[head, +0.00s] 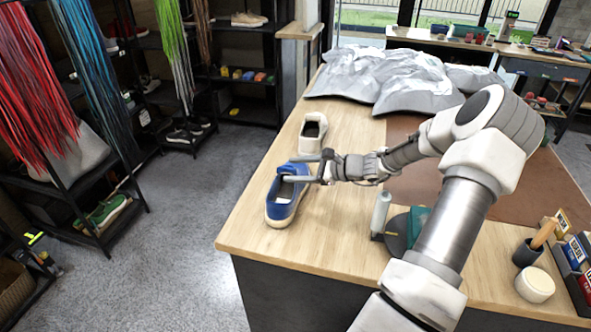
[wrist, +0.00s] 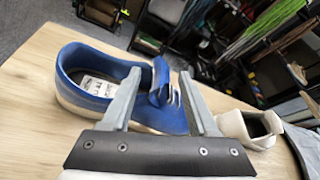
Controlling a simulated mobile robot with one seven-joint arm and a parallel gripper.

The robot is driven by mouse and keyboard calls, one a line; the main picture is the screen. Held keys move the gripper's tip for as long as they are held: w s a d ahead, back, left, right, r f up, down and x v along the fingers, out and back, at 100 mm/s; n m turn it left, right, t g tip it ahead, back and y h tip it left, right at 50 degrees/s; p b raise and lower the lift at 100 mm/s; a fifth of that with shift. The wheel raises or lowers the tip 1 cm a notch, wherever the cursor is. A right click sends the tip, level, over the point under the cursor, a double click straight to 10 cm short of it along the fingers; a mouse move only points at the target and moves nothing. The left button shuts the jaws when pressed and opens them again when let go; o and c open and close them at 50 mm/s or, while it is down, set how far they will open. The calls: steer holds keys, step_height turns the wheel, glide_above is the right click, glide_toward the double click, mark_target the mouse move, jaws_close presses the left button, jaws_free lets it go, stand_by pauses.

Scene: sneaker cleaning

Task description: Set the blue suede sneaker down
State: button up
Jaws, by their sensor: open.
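The blue suede sneaker (head: 284,198) stands upright on the wooden workbench (head: 250,226), near its left edge. It has a pale sole and an open collar. My gripper (head: 302,168) is at the sneaker's far part, with its fingers apart. In the wrist view the sneaker (wrist: 85,70) lies beyond and between the gripper's two fingers (wrist: 155,105), with the blue tongue and pale laces between them. I cannot tell whether either finger touches the sneaker.
A white shoe (head: 313,134) stands on the bench behind the blue sneaker, and also shows in the wrist view (wrist: 245,130). A grey covered heap (head: 385,75) lies at the back. A bottle (head: 381,212) stands right of the sneaker. The bench's front left is clear.

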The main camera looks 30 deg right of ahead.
steer(key=v, duration=1.2)
